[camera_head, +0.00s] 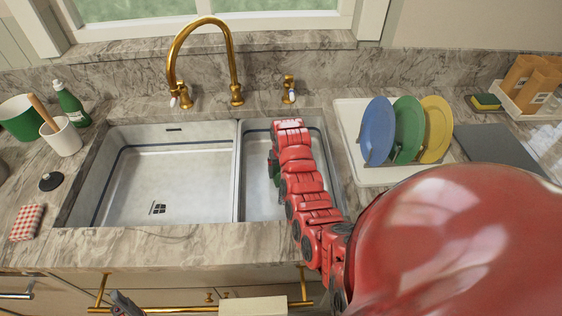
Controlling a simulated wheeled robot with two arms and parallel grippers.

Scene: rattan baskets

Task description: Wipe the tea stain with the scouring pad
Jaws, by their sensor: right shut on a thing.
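My red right arm reaches over the right sink basin (256,205). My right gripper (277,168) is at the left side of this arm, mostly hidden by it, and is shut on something. A small dark green patch (273,162) shows there; it looks like part of a scouring pad, but most of it is hidden. A yellow-and-green pad (486,102) lies on the counter at the back right, away from the gripper. I cannot make out a tea stain. A grey part at the bottom left looks like my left gripper (125,304); its jaws are unclear.
The left basin (165,185) is empty. A gold faucet (205,60) arches behind the sink. A white tray (356,150) with blue, green and yellow plates stands right of it. A green bottle (70,104), white cup (62,138) and checked cloth (27,222) are at left.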

